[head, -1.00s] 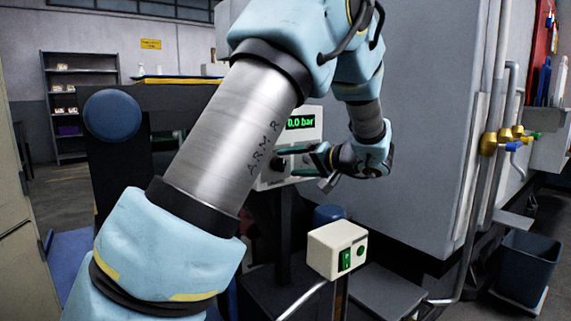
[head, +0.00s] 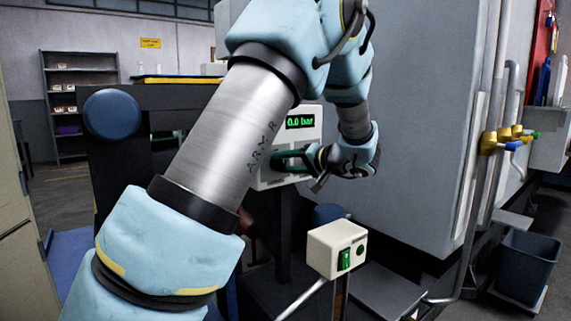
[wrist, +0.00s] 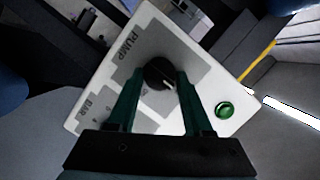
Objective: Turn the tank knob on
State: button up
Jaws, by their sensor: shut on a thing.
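The control panel (head: 313,136) is a pale box on a dark post, with a green display (head: 300,122) reading 0.0 bar. In the wrist view the panel face (wrist: 98,92) carries the label PUMP above a round black knob (wrist: 158,72) with a pale pointer mark. My gripper (wrist: 158,80) has its two green fingers on either side of this knob and is shut on it. In the head view the gripper (head: 280,158) reaches the panel from the right, and my arm hides the panel's left part. I see no tank label.
A green lamp (wrist: 225,109) is on the panel beside the knob. A small pale switch box (head: 330,250) with a green switch stands below my gripper. A large grey machine cabinet (head: 430,110) is close on the right. A dark bin (head: 525,268) stands at far right.

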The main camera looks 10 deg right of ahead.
grip_shut()
jog(key=shift+m, duration=0.3)
jog(key=shift+f+m+t+y+p, duration=0.2)
jog(key=shift+m+t+y+p, duration=0.4)
jog(key=shift+m+p, duration=1.6)
jog(key=shift+f+m+t+y+p, duration=0.35)
jog(key=shift+m+t+p, duration=0.5)
jog(key=shift+m, duration=2.55)
jog(key=shift+f+m+t+y+p, duration=0.1)
jog(key=shift+m+t+y+p, duration=0.4)
jog(key=shift+m+p, duration=1.8)
jog(key=shift+m+b, duration=0.5)
jog(key=shift+m, duration=0.2)
jog(key=o, duration=0.8)
grip_release()
